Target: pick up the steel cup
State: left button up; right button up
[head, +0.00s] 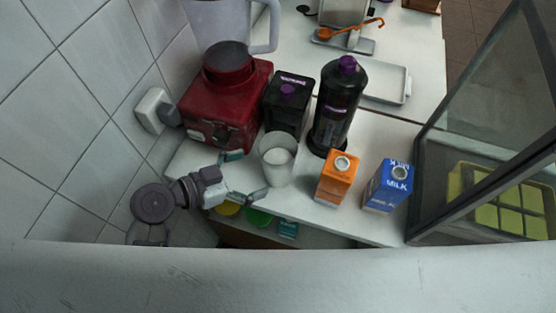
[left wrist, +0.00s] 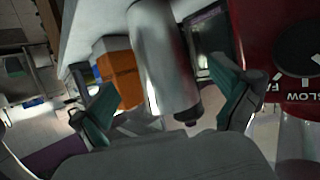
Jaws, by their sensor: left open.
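The steel cup (head: 277,168) stands upright near the front edge of the white counter, in front of the black containers. Its inside looks pale in the head view. My left gripper (head: 246,177) is open just left of the cup, with one finger toward the back and one toward the front edge. In the left wrist view the cup (left wrist: 165,60) shows as a shiny grey cylinder between the two spread fingers of that gripper (left wrist: 165,84). I cannot tell whether a finger touches it. My right gripper is not in view.
A red blender (head: 228,105) stands behind left of the cup. A black box (head: 286,105) and black bottle (head: 338,108) stand behind it. An orange carton (head: 336,180) and blue milk carton (head: 388,187) stand to its right. A glass case (head: 480,105) bounds the right.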

aim_at(264, 168)
pick_arm(q)
jog(key=x, duration=0.2)
jog(key=shift+w+d+f, duration=0.2)
jog(key=shift+d, duration=0.1)
jog(key=shift+w+d+p, duration=0.15)
jog(key=shift+d+p, duration=0.05)
jog(key=shift+p, duration=0.15)
jog(key=x, duration=0.2)
jog(key=p+x, duration=0.1)
jog(key=x, duration=0.1)
jog(key=shift+w+d+f+p, duration=0.1)
jog(key=shift+d+f+p, duration=0.1)
jog(key=shift+f+p, duration=0.15)
jog(key=shift+c, duration=1.2)
jog(key=c, duration=1.3)
jog(key=shift+c, duration=0.4)
jog(key=shift+r, duration=0.1)
